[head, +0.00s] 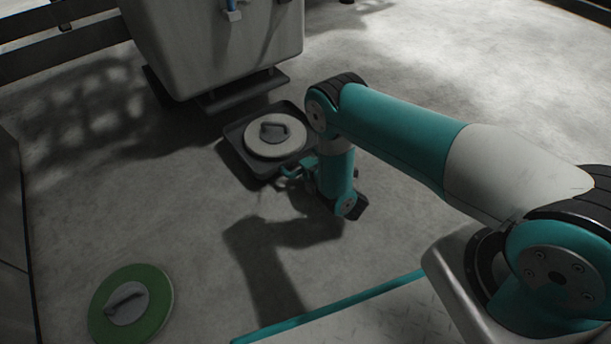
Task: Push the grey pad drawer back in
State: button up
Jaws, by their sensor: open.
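The grey pad drawer (238,137) is a dark shallow tray, pulled out below the large grey machine. A pale round pad (292,142) with a grey handle (272,131) lies in it. My gripper (290,172) is teal and open, at the drawer's near right edge. Its fingers are small in the picture, and I cannot tell whether they touch the drawer. My arm hides the drawer's right part.
The grey machine body (215,50) stands behind the drawer, with a dark ledge (243,92) at its base. A green round pad (158,296) with a grey handle lies on the floor at the lower left. The floor (150,215) between is clear.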

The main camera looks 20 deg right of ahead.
jog(key=shift+w+a+f+b, duration=0.1)
jog(key=shift+w+a+b, duration=0.15)
jog(key=shift+w+b, duration=0.3)
jog(key=shift+w, duration=0.1)
